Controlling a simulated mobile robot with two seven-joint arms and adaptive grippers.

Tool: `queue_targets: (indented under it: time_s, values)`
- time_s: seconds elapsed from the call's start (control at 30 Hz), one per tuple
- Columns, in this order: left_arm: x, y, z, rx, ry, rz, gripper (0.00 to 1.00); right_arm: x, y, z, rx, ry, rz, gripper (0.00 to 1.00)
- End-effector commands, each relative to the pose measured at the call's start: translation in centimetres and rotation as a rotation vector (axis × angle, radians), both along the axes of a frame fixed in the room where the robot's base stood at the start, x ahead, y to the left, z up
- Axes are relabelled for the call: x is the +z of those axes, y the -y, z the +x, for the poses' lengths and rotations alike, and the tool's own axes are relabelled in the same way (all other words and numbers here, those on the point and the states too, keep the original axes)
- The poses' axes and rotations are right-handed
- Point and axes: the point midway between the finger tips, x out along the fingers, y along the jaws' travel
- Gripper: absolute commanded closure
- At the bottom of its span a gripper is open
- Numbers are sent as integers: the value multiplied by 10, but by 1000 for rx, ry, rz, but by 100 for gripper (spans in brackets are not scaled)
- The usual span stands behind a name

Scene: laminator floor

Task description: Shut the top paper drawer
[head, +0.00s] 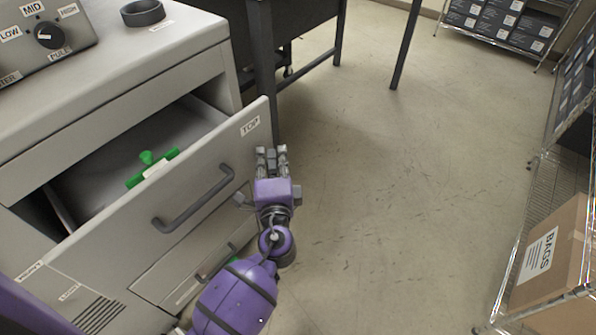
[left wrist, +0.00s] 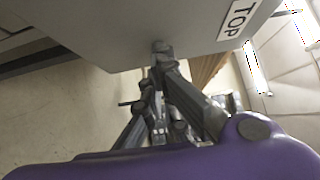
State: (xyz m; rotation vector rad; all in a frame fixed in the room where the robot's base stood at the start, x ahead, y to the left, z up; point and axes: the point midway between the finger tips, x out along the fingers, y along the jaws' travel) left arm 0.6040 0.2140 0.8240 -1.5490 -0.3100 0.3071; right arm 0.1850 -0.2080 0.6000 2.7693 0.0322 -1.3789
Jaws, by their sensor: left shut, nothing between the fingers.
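The top paper drawer (head: 203,190) is pulled out of the grey cabinet, its front labelled TOP and fitted with a dark bar handle (head: 194,199). A green object (head: 152,166) lies inside it. My left gripper (head: 271,152) is shut and empty at the right end of the drawer front, below the TOP label. In the left wrist view, the fingertips (left wrist: 160,48) overlap the edge of the drawer front (left wrist: 190,28); I cannot tell whether they touch it. My right gripper is not in view.
A lower drawer (head: 195,272) sits beneath the top one. A control panel (head: 45,38) and a dark ring (head: 142,12) are on the cabinet top. A dark table stands behind. A wire rack with a BAGS box (head: 553,262) is at right. The floor between is clear.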

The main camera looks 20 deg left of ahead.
Motion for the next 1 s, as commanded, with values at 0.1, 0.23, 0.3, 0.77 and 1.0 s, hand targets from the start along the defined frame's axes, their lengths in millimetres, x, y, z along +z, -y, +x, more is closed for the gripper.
queue_targets:
  time_s: [0.1,0.23,0.3,0.77,1.0]
  values:
    - [-1,-34,13,3,0,5,100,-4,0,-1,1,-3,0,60]
    - [-1,-65,26,4,0,4,100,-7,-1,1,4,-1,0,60]
    - [-1,-81,33,3,-1,4,100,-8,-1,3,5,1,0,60]
    - [-1,-143,59,0,-2,1,100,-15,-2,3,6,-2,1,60]
    - [-1,-150,62,2,-1,1,100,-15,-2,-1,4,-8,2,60]
